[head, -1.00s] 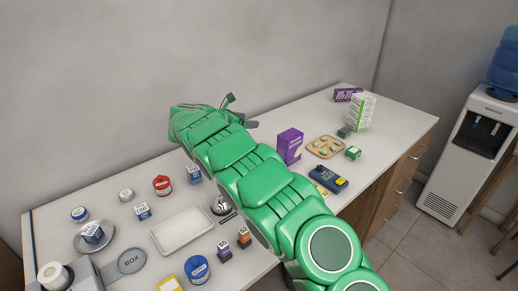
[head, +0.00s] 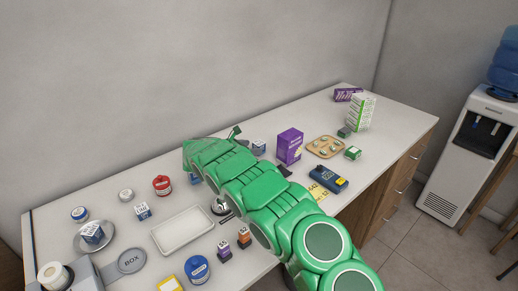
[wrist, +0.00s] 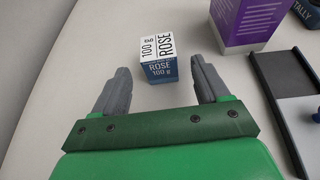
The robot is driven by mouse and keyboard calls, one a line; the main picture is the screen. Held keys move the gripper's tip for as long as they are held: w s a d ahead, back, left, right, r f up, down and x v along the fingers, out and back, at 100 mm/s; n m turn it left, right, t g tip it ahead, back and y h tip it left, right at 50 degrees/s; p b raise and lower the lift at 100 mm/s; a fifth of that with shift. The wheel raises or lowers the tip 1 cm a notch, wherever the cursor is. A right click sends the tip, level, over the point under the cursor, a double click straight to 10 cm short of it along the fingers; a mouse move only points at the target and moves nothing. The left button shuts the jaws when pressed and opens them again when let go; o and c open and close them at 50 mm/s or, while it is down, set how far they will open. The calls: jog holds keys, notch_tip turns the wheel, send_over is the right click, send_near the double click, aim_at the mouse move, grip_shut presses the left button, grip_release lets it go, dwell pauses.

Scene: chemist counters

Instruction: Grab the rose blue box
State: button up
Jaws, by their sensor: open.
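The rose blue box (wrist: 161,59) is a small white and blue carton marked ROSE 100 g. In the wrist view it stands on the counter just ahead of my gripper (wrist: 160,73), roughly between the lines of the two fingers. My gripper is open and empty, with a finger to each side and the box near the tips. In the head view a small blue and white box, seemingly the same one (head: 259,147), shows just beyond my arm; the fingers are mostly hidden there.
A purple box (head: 289,146) stands close to the right of the rose box; it also shows in the wrist view (wrist: 245,22). A dark tray or scale (wrist: 283,80) lies right of my gripper. A white tray (head: 182,230) and several small boxes and jars lie left.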

aim_at(255, 147)
jog(key=shift+x, duration=2.8)
jog(key=shift+c, duration=0.4)
jog(key=c, duration=1)
